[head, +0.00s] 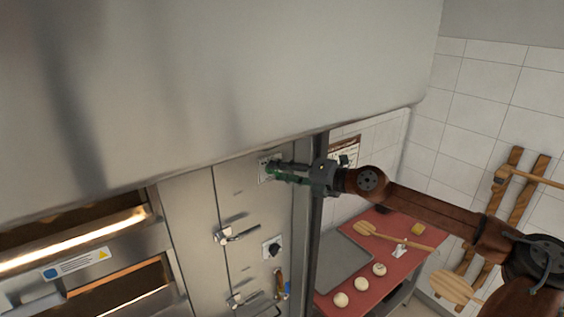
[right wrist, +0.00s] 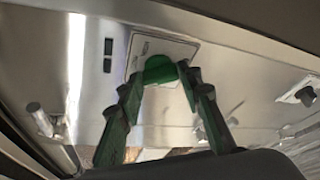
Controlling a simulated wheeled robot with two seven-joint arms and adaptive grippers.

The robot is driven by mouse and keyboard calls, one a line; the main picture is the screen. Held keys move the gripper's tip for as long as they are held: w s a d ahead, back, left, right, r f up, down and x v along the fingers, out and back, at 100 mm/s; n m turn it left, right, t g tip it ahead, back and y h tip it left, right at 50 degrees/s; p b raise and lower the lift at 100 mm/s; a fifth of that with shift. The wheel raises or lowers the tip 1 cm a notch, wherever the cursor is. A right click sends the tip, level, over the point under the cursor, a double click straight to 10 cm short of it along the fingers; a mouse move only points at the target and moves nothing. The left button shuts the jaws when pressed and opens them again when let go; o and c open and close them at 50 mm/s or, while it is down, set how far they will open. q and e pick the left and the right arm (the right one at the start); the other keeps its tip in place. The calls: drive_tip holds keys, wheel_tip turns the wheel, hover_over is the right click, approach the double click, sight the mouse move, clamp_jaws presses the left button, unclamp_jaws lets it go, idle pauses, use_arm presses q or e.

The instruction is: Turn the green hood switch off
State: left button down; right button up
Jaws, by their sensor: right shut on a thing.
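The green hood switch (right wrist: 158,70) sits on a pale square plate (right wrist: 168,48) on the steel panel. In the head view the plate (head: 264,174) is just under the hood's lower edge, and the switch is mostly hidden by my fingers. My right gripper (head: 272,171) reaches it from the right. In the right wrist view my right gripper (right wrist: 160,82) has its green-tinged fingers on both sides of the switch, shut on it. The switch's exact turn is hard to read. My left gripper is not in view.
The steel hood (head: 220,90) hangs close above my right gripper. Below are a black knob (head: 272,247) and a lever handle (head: 235,233) on the panel. A red table (head: 385,250) with dough balls (head: 361,284) and a grey tray (head: 343,262) stands at the lower right.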

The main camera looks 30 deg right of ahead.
drive_tip(key=shift+n+h, duration=0.5)
drive_tip(key=shift+n, duration=0.4)
drive_tip(key=shift+a+g, duration=0.1)
drive_tip(key=shift+g, duration=0.2)
drive_tip(key=o, duration=1.2)
drive_tip(key=shift+c, duration=0.2)
